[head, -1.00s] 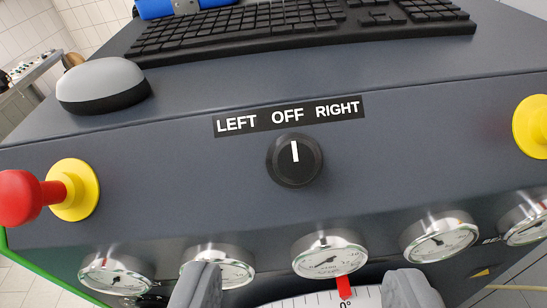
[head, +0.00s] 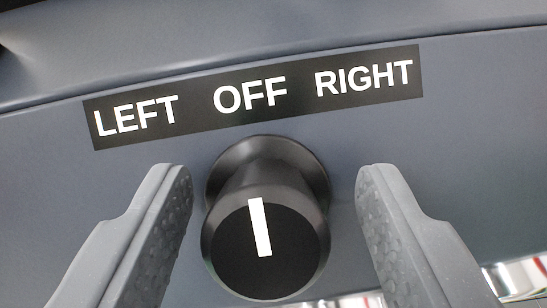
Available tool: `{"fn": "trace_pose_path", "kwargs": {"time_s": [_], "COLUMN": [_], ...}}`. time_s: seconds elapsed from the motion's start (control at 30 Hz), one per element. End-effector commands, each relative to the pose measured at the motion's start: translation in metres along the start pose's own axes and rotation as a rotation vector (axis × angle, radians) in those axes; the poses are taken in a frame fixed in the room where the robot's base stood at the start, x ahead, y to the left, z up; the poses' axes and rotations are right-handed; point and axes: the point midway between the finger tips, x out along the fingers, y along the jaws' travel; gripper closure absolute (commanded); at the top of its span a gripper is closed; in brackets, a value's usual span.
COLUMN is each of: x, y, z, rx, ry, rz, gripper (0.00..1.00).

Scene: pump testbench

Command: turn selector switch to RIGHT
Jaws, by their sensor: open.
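The selector switch (head: 280,265) is a round black knob with a white pointer line, in the middle of the head view. Its line points up towards OFF on the black label (head: 300,102), which reads LEFT, OFF, RIGHT. My gripper (head: 273,180) is open, with one grey finger on each side of the knob. A gap shows between each finger and the knob, and neither finger appears to touch it. How deep the fingertips reach along the knob is hard to tell.
The grey panel (head: 60,190) around the switch is plain and clear. Small parts of shiny round fittings (head: 525,275) show at the lower right edge, mostly cut off.

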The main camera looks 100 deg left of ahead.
Motion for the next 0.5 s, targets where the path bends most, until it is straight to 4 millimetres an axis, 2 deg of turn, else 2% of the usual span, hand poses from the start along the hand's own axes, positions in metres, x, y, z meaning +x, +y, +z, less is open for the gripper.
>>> {"fn": "trace_pose_path", "kwargs": {"time_s": [0.33, 0.37, 0.5], "x": [0.0036, 0.0036, 0.0035], "y": [-0.0005, -0.0005, -0.0004], "z": [-0.0008, -0.0008, -0.0008], "rx": [-0.002, -0.002, -0.002], "ry": [0.001, 0.001, 0.001], "rz": [0.001, 0.001, 0.002], "gripper": [0.49, 0.52, 0.91]}}
